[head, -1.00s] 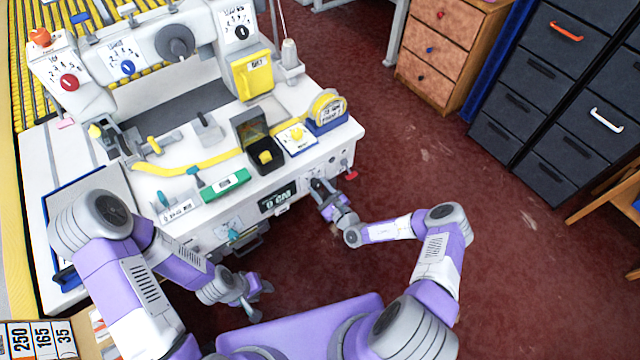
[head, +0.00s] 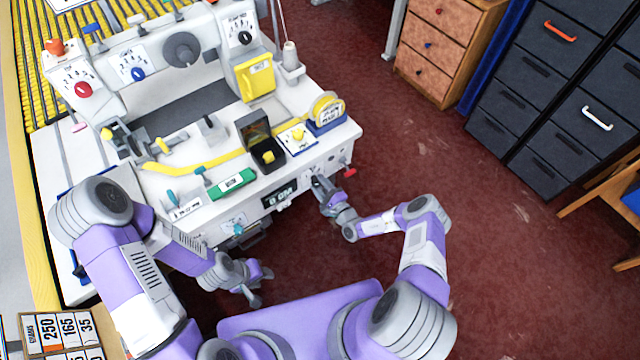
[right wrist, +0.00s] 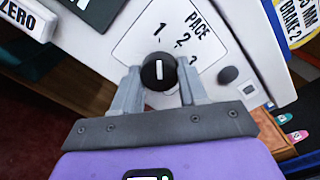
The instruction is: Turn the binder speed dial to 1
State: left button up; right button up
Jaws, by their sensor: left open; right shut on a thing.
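The black speed dial (right wrist: 159,71) sits on a white panel printed PACE with 1, 2 and 3. In the head view my right gripper (head: 317,184) is at the machine's front panel and hides the dial. My left gripper (head: 261,285) is open and empty, low in front of the machine.
The white binding machine (head: 215,225) carries red (head: 83,90), blue (head: 138,74) and black (head: 245,38) dials higher up. A red knob (head: 349,172) sticks out right of my right gripper. Dark drawers (head: 560,100) stand at right. The red floor between is clear.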

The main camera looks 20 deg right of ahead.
dwell(0.3)
jog(key=o, duration=1.1)
jog(key=shift+c, duration=0.2)
jog(key=p+v, duration=0.1)
jog(key=v, duration=0.6)
jog(key=shift+s, duration=0.25)
jog(key=shift+d, duration=0.1)
